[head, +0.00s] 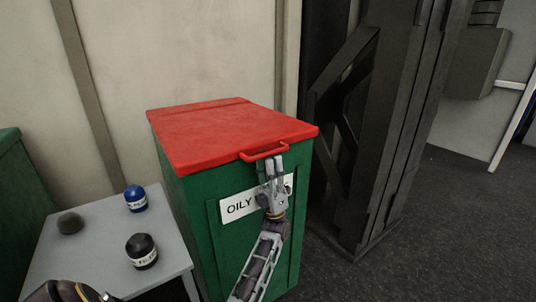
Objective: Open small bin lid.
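The small bin is a green box (197,205) with a red lid (215,128). The lid lies flat and closed on top. A red bar handle (262,153) sticks out from the lid's front edge.
A grey table (95,234) at left holds a blue-topped container (136,199), a black container (141,251) and a dark round object (70,222). Another green bin (20,210) is at the far left. A dark metal column (385,130) stands right of the bin. Floor at right is clear.

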